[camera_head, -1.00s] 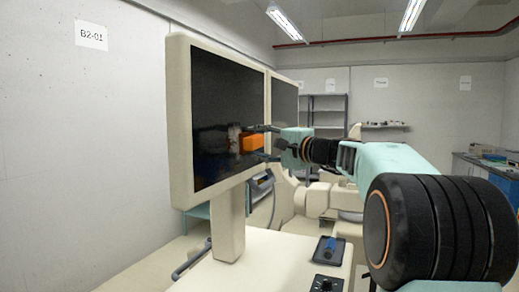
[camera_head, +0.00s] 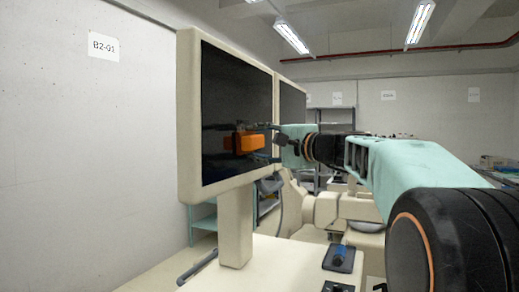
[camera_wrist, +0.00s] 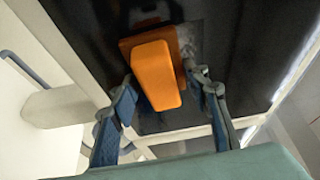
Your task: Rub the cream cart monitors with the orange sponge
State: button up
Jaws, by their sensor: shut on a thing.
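The near cream cart monitor (camera_head: 187,120) stands upright on its post at the left of the head view, its dark screen (camera_head: 222,90) facing right. A second cream monitor (camera_head: 290,105) stands just behind it. My gripper (camera_head: 270,140) is shut on the orange sponge (camera_head: 248,143) in front of the near screen's lower right part. In the wrist view the sponge (camera_wrist: 157,75) sits between the two fingers, its far end at the dark screen (camera_wrist: 95,35) with a reflection beside it. It looks to be touching the screen, but I cannot be sure.
The cream cart top (camera_head: 270,265) below carries small dark control panels (camera_head: 339,258). A cream jointed part (camera_head: 325,208) stands behind my arm. Grey shelving (camera_head: 335,125) is at the back. A wall is close on the left.

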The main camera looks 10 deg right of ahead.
aim_at(248, 143)
jog(key=shift+s+a, duration=0.4)
jog(key=shift+s, duration=0.15)
jog(key=shift+s+a+f+b, duration=0.1)
jog(key=shift+s+a+b, duration=0.25)
jog(key=shift+b, duration=0.35)
jog(key=shift+s+a+b, duration=0.55)
jog(key=shift+s+b, duration=0.1)
jog(key=shift+s, duration=0.2)
jog(key=shift+r+p, duration=0.6)
jog(key=shift+r, duration=0.35)
jog(key=shift+w+d+p, duration=0.35)
jog(key=shift+w+d, duration=0.3)
jog(key=shift+w, duration=0.25)
jog(key=shift+w+d+p, duration=0.3)
jog(key=shift+w+d, duration=0.4)
jog(key=shift+w, duration=0.25)
jog(key=shift+w+d+p, duration=0.35)
jog(key=shift+w+d, duration=0.3)
jog(key=shift+w, duration=0.25)
jog(key=w+d+p, duration=0.3)
jog(key=w+d, duration=0.1)
jog(key=w, duration=0.1)
jog(key=shift+w+p, duration=0.2)
jog(key=shift+p, duration=0.15)
jog(key=shift+d+f, duration=0.1)
